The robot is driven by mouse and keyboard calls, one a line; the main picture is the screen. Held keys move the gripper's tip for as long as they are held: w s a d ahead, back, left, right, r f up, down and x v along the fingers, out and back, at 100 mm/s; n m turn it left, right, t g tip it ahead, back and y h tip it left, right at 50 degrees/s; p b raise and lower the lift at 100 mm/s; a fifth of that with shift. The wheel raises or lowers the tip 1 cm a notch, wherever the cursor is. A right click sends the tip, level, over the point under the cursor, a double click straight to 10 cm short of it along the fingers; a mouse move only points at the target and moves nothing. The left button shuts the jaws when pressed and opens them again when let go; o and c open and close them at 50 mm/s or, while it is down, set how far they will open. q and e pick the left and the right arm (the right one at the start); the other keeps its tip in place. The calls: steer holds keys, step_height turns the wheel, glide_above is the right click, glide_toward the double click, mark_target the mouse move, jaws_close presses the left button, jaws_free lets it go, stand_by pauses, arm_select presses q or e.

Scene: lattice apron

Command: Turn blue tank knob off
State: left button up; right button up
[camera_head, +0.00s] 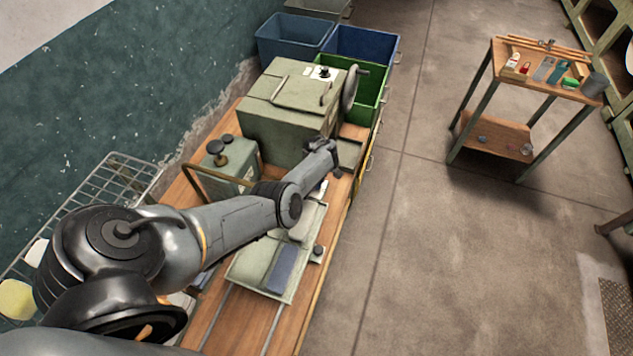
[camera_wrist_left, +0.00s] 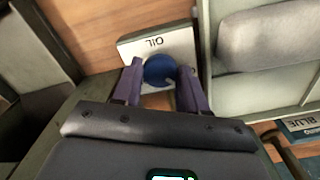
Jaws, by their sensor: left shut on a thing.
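A round blue knob (camera_wrist_left: 158,70) sits on a pale plate (camera_wrist_left: 182,45) lettered "OIL", which reads upside down in the left wrist view. My left gripper (camera_wrist_left: 161,76) is shut on this knob, with one dark purple finger at each side. A label reading "BLUE" (camera_wrist_left: 303,125) shows at the right edge of the left wrist view, apart from the gripper. In the head view, my left arm reaches over the bench to the front of the green machine (camera_head: 292,105); the fingertips cannot be made out there.
A pale tray (camera_head: 262,290) with grey and bluish sections lies on the wooden bench nearer me. A small green unit (camera_head: 228,163) stands left of the arm. Blue and green bins (camera_head: 362,43) stand at the back.

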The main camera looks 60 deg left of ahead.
arm_select(q)
steer(key=shift+n, duration=0.4)
steer(key=o, duration=1)
steer(key=shift+o, duration=0.2)
step_height(320, 180, up, 11)
steer(key=p, duration=0.3)
steer(key=shift+p, duration=0.4)
steer(key=shift+f, duration=0.1)
steer(key=shift+s+d, duration=0.1)
